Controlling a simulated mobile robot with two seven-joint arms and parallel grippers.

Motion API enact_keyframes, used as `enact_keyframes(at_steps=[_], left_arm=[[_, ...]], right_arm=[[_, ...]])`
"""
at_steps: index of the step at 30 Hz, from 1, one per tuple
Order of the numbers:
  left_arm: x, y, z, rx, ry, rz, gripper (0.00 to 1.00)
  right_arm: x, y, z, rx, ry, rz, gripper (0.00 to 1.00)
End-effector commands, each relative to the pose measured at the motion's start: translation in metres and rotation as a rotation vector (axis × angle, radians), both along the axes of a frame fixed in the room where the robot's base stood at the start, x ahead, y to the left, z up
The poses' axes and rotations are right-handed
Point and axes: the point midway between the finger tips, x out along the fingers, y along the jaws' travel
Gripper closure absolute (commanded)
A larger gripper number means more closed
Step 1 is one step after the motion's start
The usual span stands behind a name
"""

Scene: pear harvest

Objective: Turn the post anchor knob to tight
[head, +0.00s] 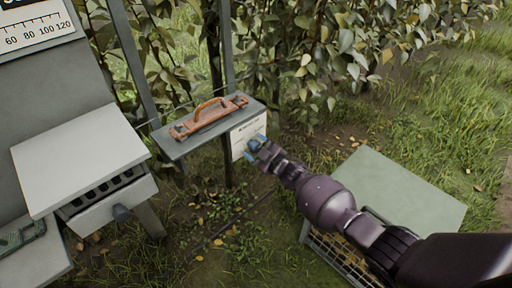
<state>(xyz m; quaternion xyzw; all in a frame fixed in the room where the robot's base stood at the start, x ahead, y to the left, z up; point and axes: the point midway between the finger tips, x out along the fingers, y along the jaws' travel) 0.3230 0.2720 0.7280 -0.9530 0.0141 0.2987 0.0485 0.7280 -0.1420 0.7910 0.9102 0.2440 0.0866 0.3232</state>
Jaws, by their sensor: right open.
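A white panel (243,133) with small print hangs at the front right end of a narrow grey shelf fixed by the posts, in the middle of the head view. A small blue knob (254,144) shows at the panel's lower right, partly hidden by my right gripper. My right gripper (259,150) comes in from the lower right with its open jaws at the knob. I cannot tell whether the fingers touch it. The knob's pointer and any tight mark are too small or hidden to read. My left gripper is not in view.
A tool with an orange-brown handle (208,108) lies on the grey shelf (176,149). A grey cabinet with a knobbed drawer (112,208) stands at left, below a number scale (36,32). A green-topped crate (405,185) is under my right arm. Leafy branches (320,50) hang behind.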

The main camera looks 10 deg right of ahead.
Motion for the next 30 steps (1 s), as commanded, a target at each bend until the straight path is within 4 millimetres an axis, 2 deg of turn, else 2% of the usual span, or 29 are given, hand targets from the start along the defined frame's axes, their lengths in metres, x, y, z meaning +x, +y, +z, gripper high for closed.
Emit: enact_keyframes(at_steps=[7, 21, 30], left_arm=[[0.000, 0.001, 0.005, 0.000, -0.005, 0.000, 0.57], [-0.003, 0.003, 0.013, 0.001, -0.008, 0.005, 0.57], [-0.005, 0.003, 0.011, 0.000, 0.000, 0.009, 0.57]], right_arm=[[-0.011, -0.008, 0.001, -0.002, -0.001, -0.001, 0.32], [-0.076, -0.045, 0.002, -0.001, -0.001, -0.001, 0.32], [-0.093, -0.054, 0.000, 0.000, 0.001, -0.001, 0.32]])
